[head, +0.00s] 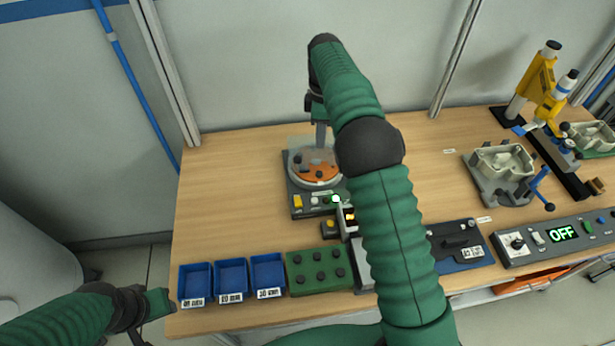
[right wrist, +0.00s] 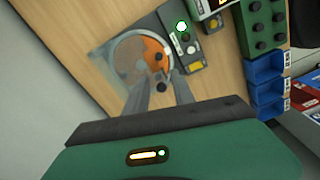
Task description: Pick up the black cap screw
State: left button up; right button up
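A round dish with an orange and grey floor (head: 322,174) sits on a dark base unit near the middle of the bench. It also shows in the right wrist view (right wrist: 153,50). A small black cap screw (right wrist: 161,87) shows there between my right fingers, near the dish's rim; I cannot tell its height. My right gripper (right wrist: 163,78) points down at the dish, its fingers apart and seemingly not touching the screw. In the head view the right gripper (head: 320,135) is partly hidden by my arm. My left gripper (head: 152,302) is low at the bench's front left corner, fingers unclear.
A green block (head: 318,286) with several black round heads stands at the front, beside three blue bins (head: 230,278). A control box (head: 556,238) reading OFF, a fixture with a pale housing (head: 500,160) and a yellow tool (head: 540,80) are at right. The bench's left rear is clear.

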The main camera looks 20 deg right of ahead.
jog(key=p, duration=0.1)
send_over(320, 173)
notch_tip(320, 173, down, 11)
jog(key=shift+r, duration=0.1)
jog(key=shift+f, duration=0.45)
notch_tip(320, 173, down, 4)
jog(key=shift+p, duration=0.85)
jog(key=shift+w+f, duration=0.1)
jog(key=shift+f, duration=0.15)
grip_shut()
